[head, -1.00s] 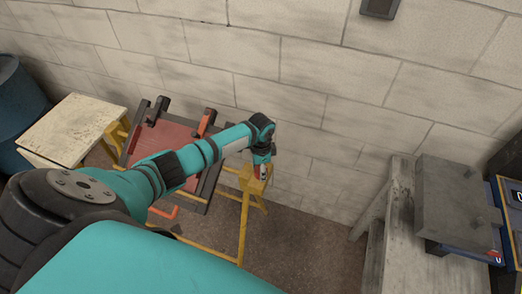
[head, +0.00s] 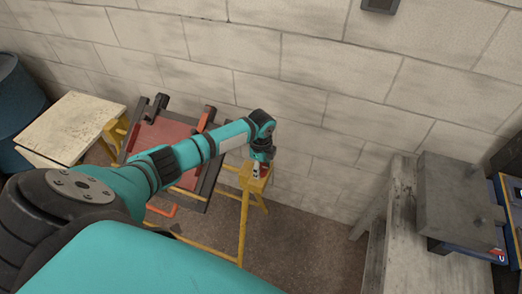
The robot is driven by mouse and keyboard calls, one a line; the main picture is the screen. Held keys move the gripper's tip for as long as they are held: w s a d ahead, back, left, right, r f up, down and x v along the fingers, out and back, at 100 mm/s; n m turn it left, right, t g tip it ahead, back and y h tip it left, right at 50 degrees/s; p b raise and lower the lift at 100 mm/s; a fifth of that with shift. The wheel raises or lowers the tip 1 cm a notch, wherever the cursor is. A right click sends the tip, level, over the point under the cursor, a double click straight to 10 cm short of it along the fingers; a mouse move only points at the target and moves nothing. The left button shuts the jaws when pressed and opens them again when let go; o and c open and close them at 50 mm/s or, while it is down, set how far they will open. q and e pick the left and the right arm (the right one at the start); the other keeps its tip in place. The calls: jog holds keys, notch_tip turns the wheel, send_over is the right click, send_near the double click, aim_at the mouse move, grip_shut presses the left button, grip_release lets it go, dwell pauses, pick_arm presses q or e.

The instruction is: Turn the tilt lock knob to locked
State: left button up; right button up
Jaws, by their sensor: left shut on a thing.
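A yellow stand (head: 243,222) carries a tilted reddish panel (head: 160,140) in a dark frame near the block wall. My left arm reaches across it from the left. My left gripper (head: 257,170) points down at the top of the stand's right-hand yellow post. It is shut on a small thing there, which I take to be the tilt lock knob. The gripper covers the knob, so its shape and the way it is turned cannot be made out. My right gripper is out of view.
A pale-topped table (head: 70,125) and a blue barrel (head: 18,105) stand at the left. A grey bench (head: 400,225) with a grey box (head: 455,195) stands at the right. The floor (head: 300,235) between stand and bench is clear.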

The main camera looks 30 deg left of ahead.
aim_at(261, 166)
pick_arm(q)
jog(key=shift+r, duration=0.1)
dwell(0.3)
jog(key=o, duration=1.2)
notch_tip(261, 166, up, 12)
